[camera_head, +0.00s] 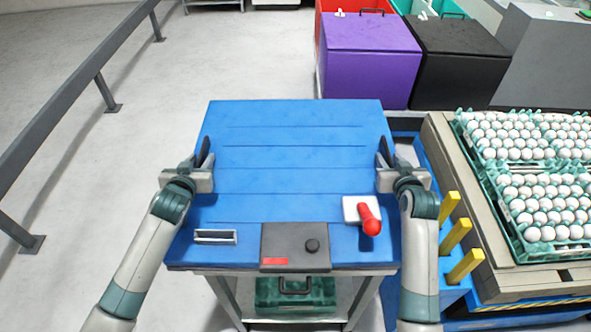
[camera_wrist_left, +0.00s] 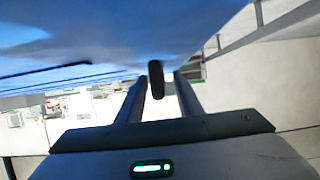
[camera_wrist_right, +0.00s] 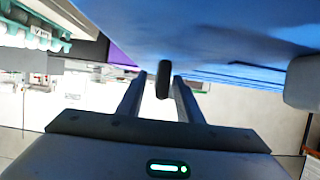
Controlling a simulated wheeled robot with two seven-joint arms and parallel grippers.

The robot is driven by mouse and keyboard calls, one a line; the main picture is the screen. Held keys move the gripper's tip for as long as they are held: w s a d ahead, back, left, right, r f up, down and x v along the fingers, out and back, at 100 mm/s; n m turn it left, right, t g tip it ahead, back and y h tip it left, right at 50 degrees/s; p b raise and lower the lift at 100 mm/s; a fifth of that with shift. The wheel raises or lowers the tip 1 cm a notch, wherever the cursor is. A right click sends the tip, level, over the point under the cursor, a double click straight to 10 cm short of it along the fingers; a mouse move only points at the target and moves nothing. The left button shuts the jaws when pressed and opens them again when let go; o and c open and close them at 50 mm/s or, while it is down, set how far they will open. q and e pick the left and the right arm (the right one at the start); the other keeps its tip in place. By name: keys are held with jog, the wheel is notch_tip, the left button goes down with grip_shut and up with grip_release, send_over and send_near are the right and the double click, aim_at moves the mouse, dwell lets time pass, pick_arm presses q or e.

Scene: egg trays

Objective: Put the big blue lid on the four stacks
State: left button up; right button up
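A wide blue panel (camera_head: 290,160) with faint cross grooves lies in front of me. I take it as the big blue lid, but cannot tell whether it is separate from the workstation under it. My left gripper (camera_head: 204,155) is at its left edge, and my right gripper (camera_head: 384,155) is at its right edge. In the left wrist view (camera_wrist_left: 156,80) and right wrist view (camera_wrist_right: 162,80) each fingertip end is close to the blue surface. I cannot tell whether the fingers touch or pinch it. Egg stacks in green trays (camera_head: 505,228) stand at the right.
The workstation front has a black control box (camera_head: 296,246), a red lever (camera_head: 369,220) and a slot handle (camera_head: 216,237). Yellow posts (camera_head: 456,236) stand between it and the eggs. Purple (camera_head: 370,60) and black (camera_head: 458,62) bins are behind. A grey rail (camera_head: 70,95) runs along the left floor.

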pick_arm(q)
grip_shut()
pick_arm(e)
grip_shut()
dwell(0.9)
pick_arm(q)
jog(key=shift+w+r, duration=0.1)
jog(key=shift+r, duration=0.1)
pick_arm(e)
jog(key=shift+w+r, duration=0.1)
jog(key=shift+r, duration=0.1)
